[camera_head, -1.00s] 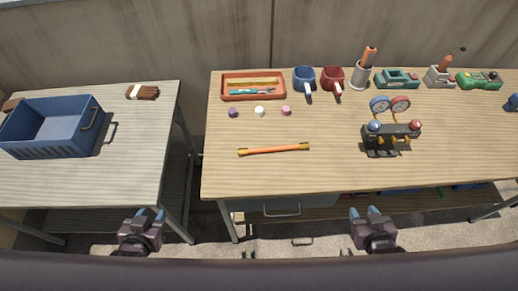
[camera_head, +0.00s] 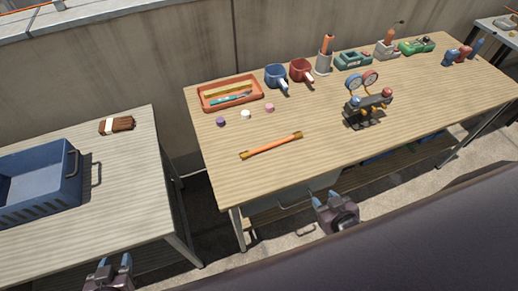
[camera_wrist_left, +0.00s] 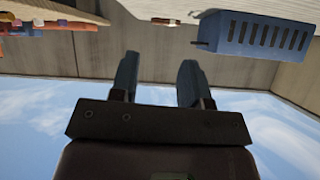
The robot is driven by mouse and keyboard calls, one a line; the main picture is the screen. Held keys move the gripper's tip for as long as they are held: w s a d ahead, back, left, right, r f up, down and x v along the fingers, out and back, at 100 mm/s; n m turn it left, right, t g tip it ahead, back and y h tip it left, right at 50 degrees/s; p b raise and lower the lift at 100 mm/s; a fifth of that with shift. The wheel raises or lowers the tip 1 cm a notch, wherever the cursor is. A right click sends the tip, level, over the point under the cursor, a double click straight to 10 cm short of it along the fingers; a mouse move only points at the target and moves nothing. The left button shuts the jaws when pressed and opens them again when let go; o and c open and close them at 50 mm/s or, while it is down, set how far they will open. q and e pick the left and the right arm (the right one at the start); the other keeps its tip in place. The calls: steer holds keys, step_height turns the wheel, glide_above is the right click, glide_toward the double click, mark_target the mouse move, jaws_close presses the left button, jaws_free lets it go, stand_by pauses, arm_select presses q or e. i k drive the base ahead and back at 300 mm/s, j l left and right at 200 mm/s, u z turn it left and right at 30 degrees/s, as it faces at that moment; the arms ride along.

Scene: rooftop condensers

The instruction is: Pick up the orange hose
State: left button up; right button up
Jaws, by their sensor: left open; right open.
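The orange hose (camera_head: 271,146) is a short, straight piece with yellowish ends. It lies flat on the right wooden table (camera_head: 330,128), left of the gauge set. My left gripper (camera_head: 110,268) is open and empty, low at the left, below the front of the left table. Its two blue fingers also show apart in the left wrist view (camera_wrist_left: 158,78). My right gripper (camera_head: 328,199) is open and empty, in front of the right table's near edge and to the lower right of the hose. Neither gripper touches the hose.
A gauge manifold (camera_head: 367,101) stands right of the hose. Three small caps (camera_head: 245,115), an orange tray (camera_head: 230,93) and blue and red mugs (camera_head: 277,77) (camera_head: 301,71) are behind it. A blue crate (camera_head: 38,184) sits on the left table (camera_head: 115,185). A gap separates the tables.

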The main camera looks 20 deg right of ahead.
mark_target(245, 154)
steer(key=j, duration=0.7)
steer(key=k+j, duration=0.1)
steer(key=j, duration=0.55)
